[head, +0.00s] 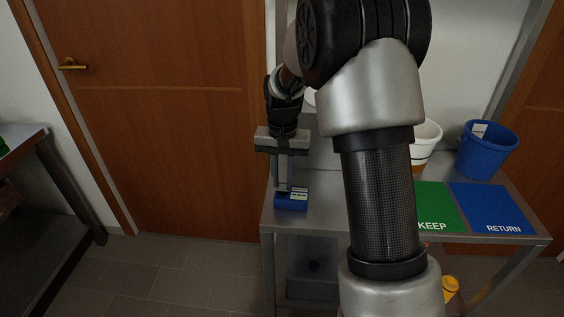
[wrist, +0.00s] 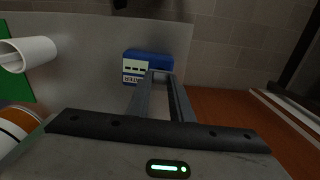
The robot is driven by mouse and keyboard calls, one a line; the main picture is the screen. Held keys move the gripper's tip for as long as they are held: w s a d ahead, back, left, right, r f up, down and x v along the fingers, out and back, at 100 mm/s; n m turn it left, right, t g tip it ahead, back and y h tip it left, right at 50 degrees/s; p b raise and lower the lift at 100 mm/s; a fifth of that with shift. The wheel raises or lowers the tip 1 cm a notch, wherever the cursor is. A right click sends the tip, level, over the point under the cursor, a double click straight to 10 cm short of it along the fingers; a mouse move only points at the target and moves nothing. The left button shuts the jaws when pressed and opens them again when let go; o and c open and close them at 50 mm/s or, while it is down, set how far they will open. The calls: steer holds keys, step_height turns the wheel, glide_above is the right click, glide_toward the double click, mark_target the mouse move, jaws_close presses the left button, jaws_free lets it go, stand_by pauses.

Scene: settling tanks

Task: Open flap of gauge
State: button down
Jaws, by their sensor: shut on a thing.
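The gauge (head: 291,202) is a small blue box with a pale label or display on its top face. It sits near the left end of the metal table (head: 326,213). In the wrist view the gauge (wrist: 133,57) shows its blue body and a white panel with dark marks. My gripper (head: 284,187) points down at it from above. In the wrist view the two fingers (wrist: 161,77) come together at the gauge's near side, shut on part of it. The fingertips hide the gripped spot, and I cannot tell the flap from the body.
A green KEEP mat (head: 437,208) and a blue RETURN mat (head: 492,210) lie to the right on the table. A white bucket (head: 427,146) and a blue bucket (head: 487,151) stand behind them. A white cylinder (wrist: 32,53) shows in the wrist view. The table's left edge is close to the gauge.

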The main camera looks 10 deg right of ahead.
steer(key=g+p, duration=0.1)
steer(key=w+r+g+p, duration=0.1)
steer(key=p, duration=0.1)
steer(key=y+p, duration=0.1)
steer(key=p, duration=0.1)
steer(key=shift+w+d+r+g, duration=0.2)
steer(key=shift+w+d+g, duration=0.15)
steer(key=shift+g, duration=0.05)
steer(key=shift+w+d+f+g+y+p, duration=0.1)
steer(key=shift+w+f+g+y+p, duration=0.1)
steer(key=shift+w+g+p, duration=0.3)
steer(key=shift+w+d+f+g+y+p, duration=0.1)
steer(key=shift+w+g+y+p, duration=0.1)
steer(key=shift+g+p, duration=0.5)
steer(key=shift+w+d+g+p, duration=0.15)
steer(key=shift+w+g+p, duration=0.15)
steer(key=shift+g, duration=0.2)
steer(key=shift+y, duration=0.3)
steer(key=c, duration=1.6)
jaws_free()
steer(key=shift+o, duration=0.2)
step_height(320, 180, up, 10)
